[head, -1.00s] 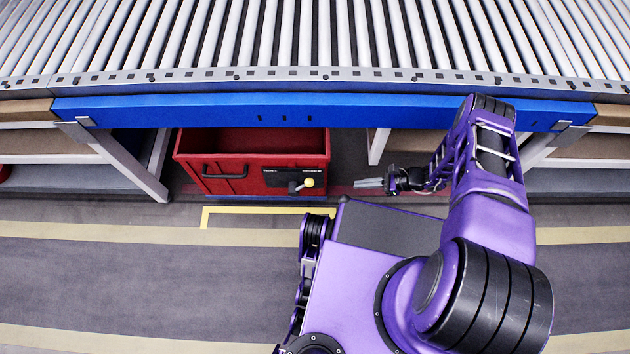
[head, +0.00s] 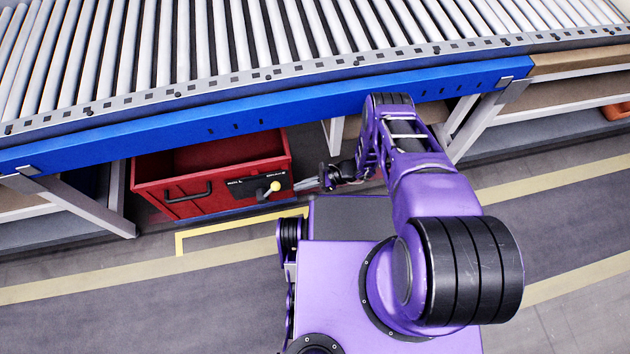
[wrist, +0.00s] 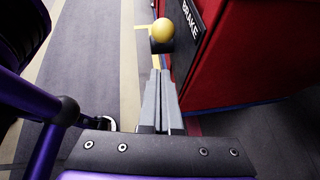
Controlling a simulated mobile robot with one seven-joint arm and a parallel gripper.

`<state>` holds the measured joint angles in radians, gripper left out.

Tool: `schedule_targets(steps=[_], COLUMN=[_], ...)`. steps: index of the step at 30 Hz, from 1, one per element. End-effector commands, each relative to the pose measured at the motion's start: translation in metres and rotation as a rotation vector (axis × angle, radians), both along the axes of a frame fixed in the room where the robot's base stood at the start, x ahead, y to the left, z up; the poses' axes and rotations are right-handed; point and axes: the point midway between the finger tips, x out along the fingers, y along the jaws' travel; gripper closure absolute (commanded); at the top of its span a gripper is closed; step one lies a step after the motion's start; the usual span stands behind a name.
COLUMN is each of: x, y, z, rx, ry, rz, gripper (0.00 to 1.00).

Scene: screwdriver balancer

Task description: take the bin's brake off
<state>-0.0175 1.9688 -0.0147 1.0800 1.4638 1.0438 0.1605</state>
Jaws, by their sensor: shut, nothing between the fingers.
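The red bin (head: 207,205) stands on the floor under the blue conveyor beam. Its front has a dark bar handle (head: 188,193) and a black brake plate (head: 240,189) at the right. A brake lever with a yellow ball knob (head: 275,186) sticks out from the plate. The wrist view shows the yellow knob (wrist: 163,31) on a dark block, and the red bin wall (wrist: 235,60) with the plate lettered "BRAKE". My gripper (head: 308,184) is shut and empty, just right of the knob. In the wrist view its closed fingers (wrist: 160,78) point at the lever, seemingly just short of it.
The conveyor's blue beam (head: 170,126) runs above the bin. A grey support leg (head: 85,205) stands left of the bin, and another (head: 485,115) stands to the right. A yellow floor outline (head: 225,234) lies in front of the bin. The floor beyond it is clear.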

Motion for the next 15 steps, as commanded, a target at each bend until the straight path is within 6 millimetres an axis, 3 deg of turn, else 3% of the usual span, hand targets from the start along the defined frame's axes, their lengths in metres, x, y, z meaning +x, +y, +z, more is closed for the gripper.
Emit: schedule_targets(steps=[6, 15], x=[-0.001, -0.001], y=[0.029, 0.037], z=[0.009, 0.011], rx=[-0.001, 0.0], ry=[-0.001, -0.001], rz=[0.003, 0.0], gripper=[1.0, 1.0])
